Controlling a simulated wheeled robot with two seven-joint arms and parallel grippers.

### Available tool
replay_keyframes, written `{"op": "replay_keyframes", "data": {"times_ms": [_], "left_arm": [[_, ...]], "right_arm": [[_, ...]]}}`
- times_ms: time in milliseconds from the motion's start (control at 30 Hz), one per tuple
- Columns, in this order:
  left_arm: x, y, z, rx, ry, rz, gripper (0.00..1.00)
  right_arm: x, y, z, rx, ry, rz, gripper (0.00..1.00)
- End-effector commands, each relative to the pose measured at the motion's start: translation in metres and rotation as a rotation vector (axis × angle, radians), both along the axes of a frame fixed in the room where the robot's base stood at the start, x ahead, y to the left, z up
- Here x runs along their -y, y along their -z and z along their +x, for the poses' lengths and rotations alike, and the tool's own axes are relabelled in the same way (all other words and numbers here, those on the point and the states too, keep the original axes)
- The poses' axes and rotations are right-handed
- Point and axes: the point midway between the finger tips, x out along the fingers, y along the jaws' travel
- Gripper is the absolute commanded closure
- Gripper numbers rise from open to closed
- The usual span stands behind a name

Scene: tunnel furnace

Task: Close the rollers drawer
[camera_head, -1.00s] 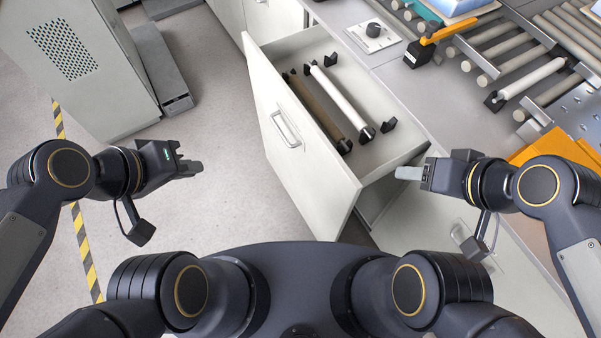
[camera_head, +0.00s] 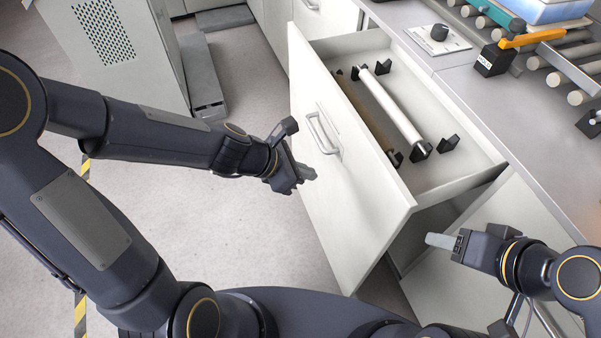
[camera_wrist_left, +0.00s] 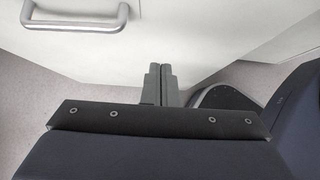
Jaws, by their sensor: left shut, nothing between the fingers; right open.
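The rollers drawer stands pulled out, its white front panel (camera_head: 350,190) facing left with a metal bar handle (camera_head: 322,133). Inside lie a white roller (camera_head: 392,108) and a brown roller (camera_head: 372,122) among black holders. My left gripper (camera_head: 308,173) is shut and empty, close to the front panel below the handle; I cannot tell whether it touches. The left wrist view shows its closed fingers (camera_wrist_left: 160,85) against the panel, with the handle (camera_wrist_left: 75,22) to the upper left. My right gripper (camera_head: 432,240) is right of the drawer's near corner, seen side-on, and holds nothing.
A grey perforated cabinet (camera_head: 110,50) stands at the upper left.

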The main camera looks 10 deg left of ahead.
Motion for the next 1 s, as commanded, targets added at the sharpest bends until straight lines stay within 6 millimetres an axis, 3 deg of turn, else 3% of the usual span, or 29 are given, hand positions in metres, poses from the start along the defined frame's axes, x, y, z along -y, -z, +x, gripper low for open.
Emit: {"op": "replay_keyframes", "data": {"times_ms": [33, 233, 300, 533, 1000], "left_arm": [[0.008, 0.016, 0.004, -0.002, 0.005, -0.001, 1.00], [0.034, 0.044, 0.018, 0.000, 0.006, 0.000, 1.00], [0.045, 0.036, 0.025, 0.003, 0.007, 0.001, 1.00], [0.064, 0.036, 0.037, 0.002, 0.004, 0.001, 1.00], [0.066, 0.037, 0.039, 0.002, 0.003, 0.001, 1.00]], "right_arm": [[0.000, 0.013, 0.000, 0.000, 0.000, 0.000, 0.47], [0.000, 0.032, 0.000, 0.000, 0.000, 0.000, 0.47], [0.000, 0.023, 0.000, -0.001, 0.000, 0.000, 0.47], [0.000, 0.020, 0.000, 0.000, 0.000, 0.000, 0.47], [0.000, 0.020, 0.000, -0.001, 0.000, 0.000, 0.47]]}}
